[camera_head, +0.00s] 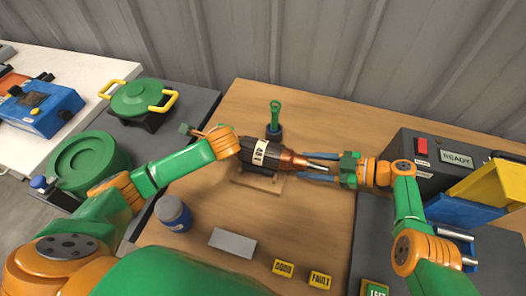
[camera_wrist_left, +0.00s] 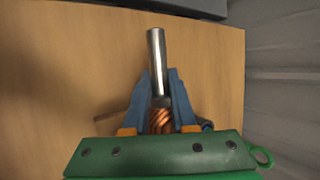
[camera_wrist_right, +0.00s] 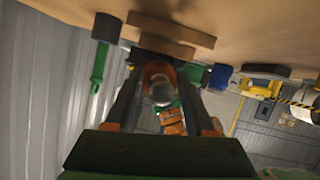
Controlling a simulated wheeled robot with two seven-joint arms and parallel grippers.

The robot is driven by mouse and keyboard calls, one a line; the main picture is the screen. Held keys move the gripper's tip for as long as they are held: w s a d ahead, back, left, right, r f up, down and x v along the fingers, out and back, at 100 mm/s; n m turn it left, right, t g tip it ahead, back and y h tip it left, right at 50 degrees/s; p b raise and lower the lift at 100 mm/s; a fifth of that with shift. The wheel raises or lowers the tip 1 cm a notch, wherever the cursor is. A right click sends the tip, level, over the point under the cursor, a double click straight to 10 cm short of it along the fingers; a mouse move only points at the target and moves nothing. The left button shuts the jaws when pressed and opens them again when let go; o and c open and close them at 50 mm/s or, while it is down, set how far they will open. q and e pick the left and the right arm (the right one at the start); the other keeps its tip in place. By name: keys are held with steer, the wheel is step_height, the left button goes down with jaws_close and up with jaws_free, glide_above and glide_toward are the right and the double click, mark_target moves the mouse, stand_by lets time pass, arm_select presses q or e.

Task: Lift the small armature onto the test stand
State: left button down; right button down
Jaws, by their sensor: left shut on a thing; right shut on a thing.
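The armature (camera_head: 259,153), with a dark core, a white label, copper windings and a steel shaft, lies roughly level at the middle of the wooden table. A low wooden cradle (camera_head: 270,187) is beneath it; I cannot tell whether they touch. My right gripper (camera_head: 308,170) is shut on the right shaft end, its blue fingers on either side. The shaft end (camera_wrist_right: 161,93) also shows in the right wrist view. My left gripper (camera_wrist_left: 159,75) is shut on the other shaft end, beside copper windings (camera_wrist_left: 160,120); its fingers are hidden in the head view.
A green-handled tool (camera_head: 275,108) stands in a holder behind the armature. A dark box with a READY display (camera_head: 457,159) is at right, near a yellow and blue bin (camera_head: 492,187). A blue jar (camera_head: 175,214), a grey plate (camera_head: 233,243) and GOOD (camera_head: 283,268) and FAULT (camera_head: 320,280) cards lie in front.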

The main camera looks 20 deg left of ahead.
arm_select(q)
steer(key=shift+r, duration=0.15)
arm_select(e)
steer(key=shift+r, duration=0.1)
